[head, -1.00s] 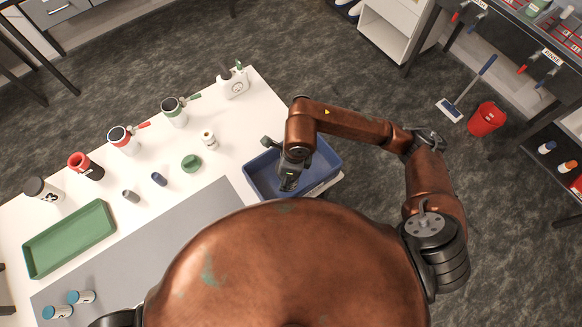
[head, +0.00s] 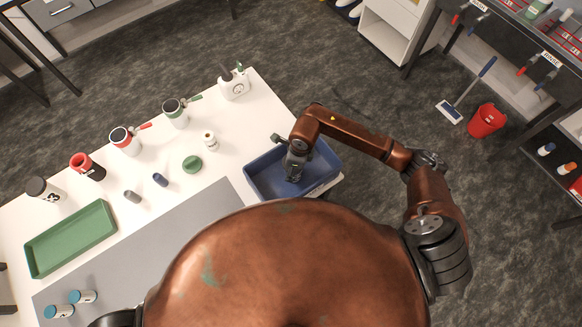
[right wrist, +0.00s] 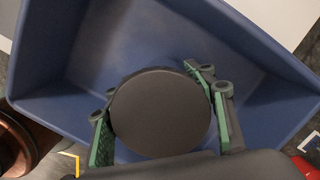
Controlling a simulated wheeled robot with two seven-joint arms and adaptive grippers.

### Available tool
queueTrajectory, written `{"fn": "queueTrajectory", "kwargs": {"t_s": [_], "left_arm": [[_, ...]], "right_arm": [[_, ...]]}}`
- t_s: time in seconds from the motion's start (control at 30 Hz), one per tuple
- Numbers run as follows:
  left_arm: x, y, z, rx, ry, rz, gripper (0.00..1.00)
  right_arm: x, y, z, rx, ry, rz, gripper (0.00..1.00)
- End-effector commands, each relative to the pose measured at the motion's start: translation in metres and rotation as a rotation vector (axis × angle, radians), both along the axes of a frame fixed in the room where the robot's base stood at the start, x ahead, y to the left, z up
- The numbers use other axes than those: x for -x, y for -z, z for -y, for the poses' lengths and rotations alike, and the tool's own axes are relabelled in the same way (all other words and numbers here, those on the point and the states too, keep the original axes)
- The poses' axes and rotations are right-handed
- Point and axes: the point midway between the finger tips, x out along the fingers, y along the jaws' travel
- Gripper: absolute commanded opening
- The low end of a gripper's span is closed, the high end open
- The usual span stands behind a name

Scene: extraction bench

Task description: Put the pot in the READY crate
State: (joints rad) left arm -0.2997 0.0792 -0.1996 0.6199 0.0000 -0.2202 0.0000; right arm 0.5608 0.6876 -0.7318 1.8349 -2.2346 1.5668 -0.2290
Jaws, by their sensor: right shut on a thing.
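My right gripper (head: 293,178) is inside the outline of a blue crate (head: 327,158) at the right end of the white table. In the right wrist view, its green-padded fingers (right wrist: 160,122) are shut on the pot, whose round dark grey top (right wrist: 160,112) faces the camera. The blue crate (right wrist: 85,45) surrounds it there; I cannot tell whether the pot touches the crate floor. In the head view the arm and gripper hide the pot. I read no READY label on the crate. My left gripper is out of view.
A green tray (head: 75,222) lies at the table's left, with several cups and jars along the far side. A white timer-like item (head: 234,84) stands at the far corner. A green disc (head: 192,164) lies left of the crate. A grey mat (head: 150,240) is mostly clear.

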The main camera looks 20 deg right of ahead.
Motion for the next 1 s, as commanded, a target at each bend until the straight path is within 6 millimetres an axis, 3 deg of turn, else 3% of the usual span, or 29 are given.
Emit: {"fn": "queueTrajectory", "kwargs": {"t_s": [0.23,0.27,0.5,0.83,1.0], "left_arm": [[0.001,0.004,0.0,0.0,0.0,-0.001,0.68],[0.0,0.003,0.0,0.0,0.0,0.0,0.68],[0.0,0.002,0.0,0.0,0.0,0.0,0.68],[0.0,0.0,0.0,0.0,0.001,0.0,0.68],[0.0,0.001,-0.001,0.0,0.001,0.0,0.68]], "right_arm": [[0.0,0.004,0.0,0.0,0.0,0.0,0.22],[0.0,0.003,0.0,0.001,0.0,0.0,0.52],[0.0,0.002,0.0,0.0,0.0,0.0,0.69],[0.0,0.0,0.0,0.0,0.0,0.0,0.69],[0.0,-0.02,0.003,0.0,-0.001,0.003,0.69]]}}
